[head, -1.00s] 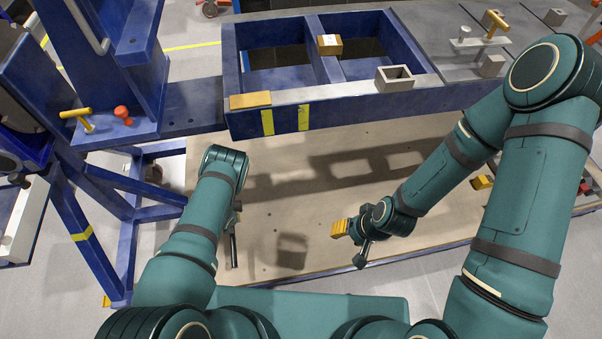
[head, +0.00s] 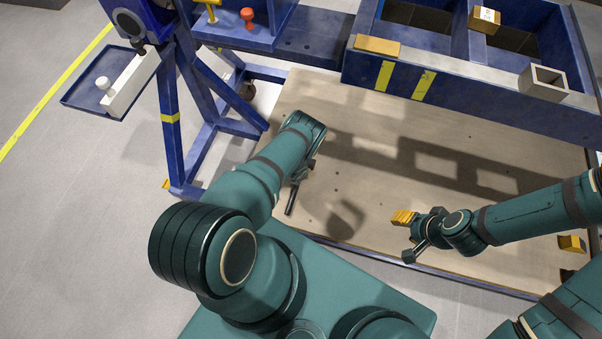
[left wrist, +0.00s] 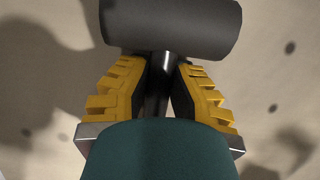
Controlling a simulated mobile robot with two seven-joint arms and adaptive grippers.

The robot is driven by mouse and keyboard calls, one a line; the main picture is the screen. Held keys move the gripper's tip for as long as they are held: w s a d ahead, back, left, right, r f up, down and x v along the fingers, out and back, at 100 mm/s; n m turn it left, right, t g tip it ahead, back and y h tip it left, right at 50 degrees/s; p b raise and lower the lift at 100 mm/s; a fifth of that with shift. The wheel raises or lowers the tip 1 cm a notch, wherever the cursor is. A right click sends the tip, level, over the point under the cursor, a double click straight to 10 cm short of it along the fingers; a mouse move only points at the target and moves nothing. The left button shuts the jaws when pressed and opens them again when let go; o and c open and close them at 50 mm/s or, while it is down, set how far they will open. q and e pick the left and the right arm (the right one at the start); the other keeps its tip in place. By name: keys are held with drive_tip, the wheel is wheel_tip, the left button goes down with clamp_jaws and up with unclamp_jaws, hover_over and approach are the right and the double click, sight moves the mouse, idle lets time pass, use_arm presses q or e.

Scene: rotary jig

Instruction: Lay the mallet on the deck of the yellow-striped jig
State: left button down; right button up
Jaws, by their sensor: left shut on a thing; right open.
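My left gripper is mostly hidden behind my left wrist in the head view. In the left wrist view its yellow-padded fingers (left wrist: 160,98) are shut on the dark handle of the mallet (left wrist: 172,26), whose black head lies across the top of the picture. A dark rod, seemingly the mallet's handle (head: 291,199), shows below the wrist in the head view. The blue jig with two yellow stripes (head: 455,100) stands at the upper right, apart from the mallet. My right gripper (head: 402,217) is open and empty, over the tan board.
A tan board (head: 370,130) lies below the jig. A wooden block (head: 377,46), a small box (head: 484,20) and a grey hollow block (head: 543,83) rest on the jig. A blue stand (head: 172,150) with a tray (head: 80,95) is at left; a red knob (head: 247,17) sits on a blue ledge.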

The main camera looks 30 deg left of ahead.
use_arm(q)
drive_tip(key=shift+f, duration=0.1)
drive_tip(key=c, duration=1)
unclamp_jaws()
